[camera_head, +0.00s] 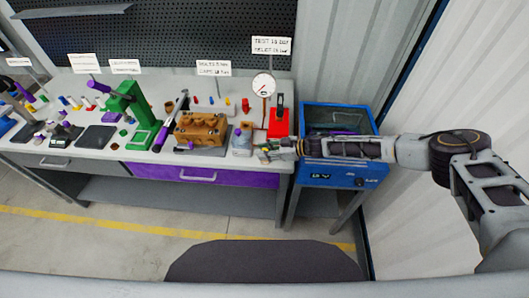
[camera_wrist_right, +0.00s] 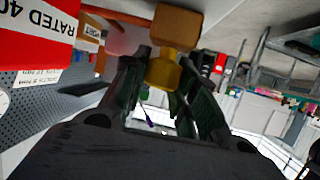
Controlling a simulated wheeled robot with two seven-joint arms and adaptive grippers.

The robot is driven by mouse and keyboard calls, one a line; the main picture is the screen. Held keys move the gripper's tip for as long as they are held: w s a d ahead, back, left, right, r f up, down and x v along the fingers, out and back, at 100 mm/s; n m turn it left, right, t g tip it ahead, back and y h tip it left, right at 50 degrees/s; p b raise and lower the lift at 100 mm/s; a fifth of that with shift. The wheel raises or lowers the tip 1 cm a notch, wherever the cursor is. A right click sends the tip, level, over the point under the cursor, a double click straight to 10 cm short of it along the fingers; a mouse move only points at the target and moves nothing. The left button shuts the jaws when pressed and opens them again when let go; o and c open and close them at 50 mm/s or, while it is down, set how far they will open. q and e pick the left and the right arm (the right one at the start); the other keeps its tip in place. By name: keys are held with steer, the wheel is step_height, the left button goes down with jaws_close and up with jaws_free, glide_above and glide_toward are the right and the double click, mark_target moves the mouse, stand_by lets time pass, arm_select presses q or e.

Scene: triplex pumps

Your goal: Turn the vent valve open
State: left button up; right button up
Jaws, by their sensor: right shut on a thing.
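My right gripper (camera_head: 268,152) reaches in from the right over the front edge of the bench, below the pressure gauge. In the right wrist view its dark green fingers (camera_wrist_right: 157,90) stand on both sides of a yellow block-like handle (camera_wrist_right: 164,72), which looks like the vent valve's. The gripper is shut on it. A brown-orange block (camera_wrist_right: 177,22) sits directly beyond the handle. In the head view the gripper hides the handle, so its turn angle cannot be told. My left gripper is not in view.
The round gauge (camera_head: 263,86) and a red box (camera_head: 279,122) stand just behind the gripper. A blue washer-like cabinet (camera_head: 345,172) stands right of the bench, below my arm.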

steer(key=shift+w+f+n+g+b, duration=0.1)
steer(key=shift+f+n+g+b, duration=0.05)
steer(key=shift+n+g+b, duration=2.05)
steer(key=shift+g+b, duration=0.5)
steer(key=shift+b, duration=0.3)
steer(key=o, duration=1)
steer(key=shift+v, duration=6.1)
